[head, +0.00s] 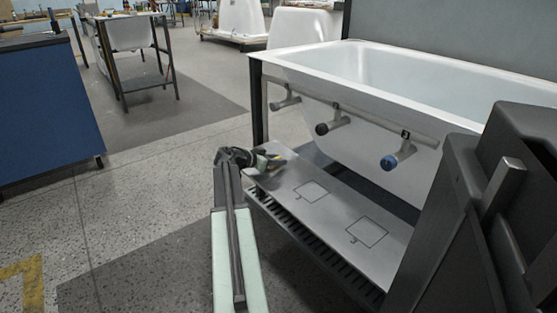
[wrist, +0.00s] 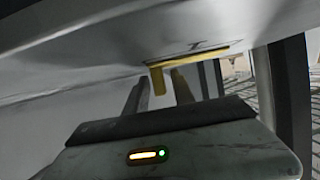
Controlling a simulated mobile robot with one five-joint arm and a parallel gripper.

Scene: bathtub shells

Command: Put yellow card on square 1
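The yellow card (wrist: 190,58) shows nearly edge-on in the wrist view, close against a pale surface with a dark outline and mark; a short yellow tab (wrist: 157,80) projects from it. My gripper (wrist: 158,88) has its fingers apart on either side of this tab, and it looks open. In the head view a small bit of yellow (head: 276,157) shows at the tips of my gripper (head: 265,160), at the far left end of the grey shelf (head: 338,208). Two outlined squares (head: 311,191) (head: 367,232) lie bare nearer on the shelf. My gripper hides any square beneath it.
A white bathtub shell (head: 400,80) stands over the shelf, with a rail of pipe fittings (head: 333,122) along its side above the shelf. A blue cabinet (head: 45,105) stands at the left. The floor between is free. More tubs and a frame stand at the back.

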